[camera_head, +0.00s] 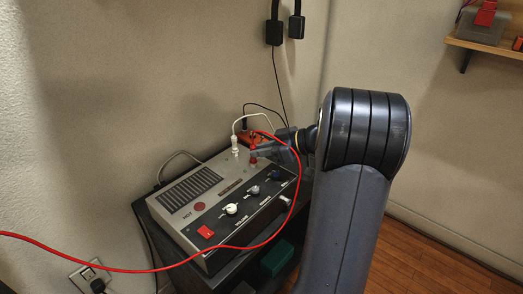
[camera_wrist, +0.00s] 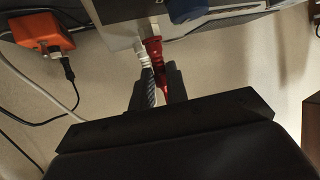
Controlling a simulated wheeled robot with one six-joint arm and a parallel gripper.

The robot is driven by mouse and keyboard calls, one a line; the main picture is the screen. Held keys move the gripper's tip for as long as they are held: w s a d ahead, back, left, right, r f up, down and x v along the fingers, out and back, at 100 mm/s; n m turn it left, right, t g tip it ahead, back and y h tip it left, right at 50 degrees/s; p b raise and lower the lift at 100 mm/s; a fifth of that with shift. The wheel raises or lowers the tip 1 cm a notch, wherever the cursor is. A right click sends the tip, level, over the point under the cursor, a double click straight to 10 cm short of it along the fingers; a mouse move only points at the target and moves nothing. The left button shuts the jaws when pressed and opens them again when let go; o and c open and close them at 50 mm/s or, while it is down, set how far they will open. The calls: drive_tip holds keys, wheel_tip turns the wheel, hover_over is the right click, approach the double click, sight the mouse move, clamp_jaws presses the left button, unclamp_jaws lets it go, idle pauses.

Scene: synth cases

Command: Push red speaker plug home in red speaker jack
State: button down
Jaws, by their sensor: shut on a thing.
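The red speaker plug (camera_head: 253,142) is upright over the top of the grey amplifier box (camera_head: 215,168), its red cable looping away to the left. My gripper (camera_head: 262,152) is shut on it. In the wrist view the red plug (camera_wrist: 156,58) shows between the two dark fingers (camera_wrist: 157,88). The red speaker jack (camera_head: 253,161) shows as a small red spot just below the fingers. The fingers hide part of the space between plug and jack, so I cannot tell how deep the plug sits. A white plug (camera_head: 235,146) stands upright close to the left.
The white plug and its cable (camera_wrist: 145,65) are very close to the left finger. The red cable (camera_head: 140,269) crosses in front of the box's knobs. An orange box (camera_wrist: 40,34) with a black plug lies behind. The wall is close behind the box.

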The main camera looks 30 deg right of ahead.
drive_tip(key=c, duration=1.3)
unclamp_jaws()
drive_tip(key=p+v, duration=0.2)
drive_tip(key=v, duration=0.8)
drive_tip(key=shift+s+d+r, duration=0.2)
drive_tip(key=shift+s, duration=0.1)
drive_tip(key=b+x, duration=0.2)
drive_tip(key=x, duration=0.9)
drive_tip(key=shift+d+r+p, duration=0.1)
drive_tip(key=shift+r+p, duration=0.25)
drive_tip(key=shift+p, duration=0.15)
drive_tip(key=shift+f, duration=0.2)
